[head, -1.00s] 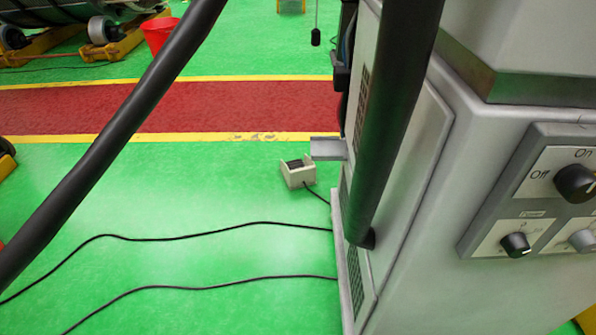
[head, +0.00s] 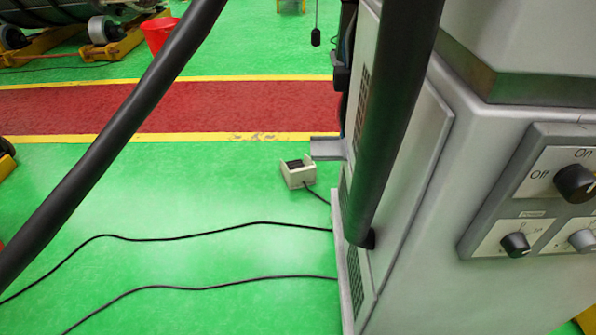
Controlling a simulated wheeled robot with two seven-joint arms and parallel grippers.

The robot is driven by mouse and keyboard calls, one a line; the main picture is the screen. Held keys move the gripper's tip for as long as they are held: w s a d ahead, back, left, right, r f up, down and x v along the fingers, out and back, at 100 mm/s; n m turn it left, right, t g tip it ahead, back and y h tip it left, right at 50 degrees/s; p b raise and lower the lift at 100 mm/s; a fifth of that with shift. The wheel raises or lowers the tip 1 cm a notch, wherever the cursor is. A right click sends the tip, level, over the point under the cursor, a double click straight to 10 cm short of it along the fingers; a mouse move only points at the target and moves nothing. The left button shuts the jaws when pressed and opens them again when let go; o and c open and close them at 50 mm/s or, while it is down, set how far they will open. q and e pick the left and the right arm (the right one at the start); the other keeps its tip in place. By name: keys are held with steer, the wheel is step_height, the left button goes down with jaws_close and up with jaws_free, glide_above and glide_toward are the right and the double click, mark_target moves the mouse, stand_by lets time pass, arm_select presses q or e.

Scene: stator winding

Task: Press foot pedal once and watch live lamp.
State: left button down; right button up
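A small beige foot pedal (head: 298,176) with a dark pad (head: 294,164) on top sits on the green floor, just left of a grey machine cabinet (head: 480,160). Its black cable runs right, toward the cabinet base. The pedal is small in the head view. I cannot make out any lamp. Neither of my grippers is in view.
The cabinet's control panel (head: 533,215) has an On/Off knob (head: 575,184) and smaller knobs. Two thick black bars cross the view. Thin black cables (head: 180,239) lie on the floor. A red walkway (head: 220,108), a red bucket (head: 160,35) and yellow stands lie beyond.

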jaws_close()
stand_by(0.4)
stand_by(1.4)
